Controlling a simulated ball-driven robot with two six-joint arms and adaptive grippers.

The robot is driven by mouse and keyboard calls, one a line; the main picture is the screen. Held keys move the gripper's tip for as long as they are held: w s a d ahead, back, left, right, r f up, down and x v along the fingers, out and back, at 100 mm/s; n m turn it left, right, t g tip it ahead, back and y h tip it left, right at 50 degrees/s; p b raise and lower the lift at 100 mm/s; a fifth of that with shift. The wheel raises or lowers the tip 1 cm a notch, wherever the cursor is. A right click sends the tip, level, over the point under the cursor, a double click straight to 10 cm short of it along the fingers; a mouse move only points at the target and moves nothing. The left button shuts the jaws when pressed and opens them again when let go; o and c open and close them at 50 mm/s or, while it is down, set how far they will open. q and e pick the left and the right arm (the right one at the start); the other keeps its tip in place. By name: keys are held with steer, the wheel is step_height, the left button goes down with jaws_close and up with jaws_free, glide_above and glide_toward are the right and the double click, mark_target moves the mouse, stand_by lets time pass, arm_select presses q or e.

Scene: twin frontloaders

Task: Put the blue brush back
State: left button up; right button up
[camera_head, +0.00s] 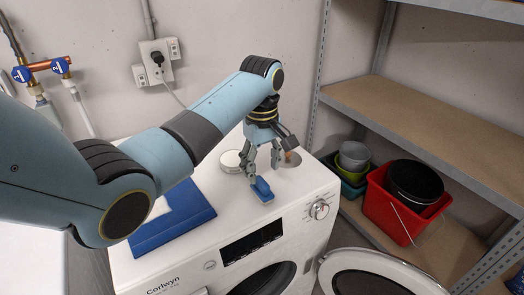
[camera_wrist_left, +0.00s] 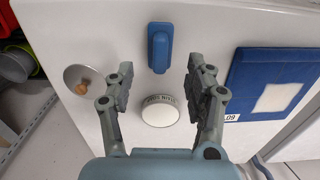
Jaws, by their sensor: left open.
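The blue brush (camera_head: 262,189) lies on the white top of the washing machine (camera_head: 318,183), near its front edge. In the left wrist view the brush (camera_wrist_left: 159,47) lies just beyond the fingertips, lined up between them. My left gripper (camera_head: 262,160) points down above the machine top, just behind the brush. It is open and empty, and its two fingers show apart in the left wrist view (camera_wrist_left: 160,70). A flat blue piece with a white patch (camera_head: 172,222) lies on the left of the top, partly hidden by my arm. My right gripper is not in view.
A round white tin (camera_wrist_left: 160,111) and a small round dish with a brown knob (camera_wrist_left: 82,80) stand near the gripper. A shelf (camera_head: 420,125) stands at right, with a red bucket (camera_head: 388,208) below. The machine's round door (camera_head: 372,278) is open at the front.

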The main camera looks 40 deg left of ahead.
mark_target(262, 180)
arm_select(q)
steer(key=shift+r, duration=2.35)
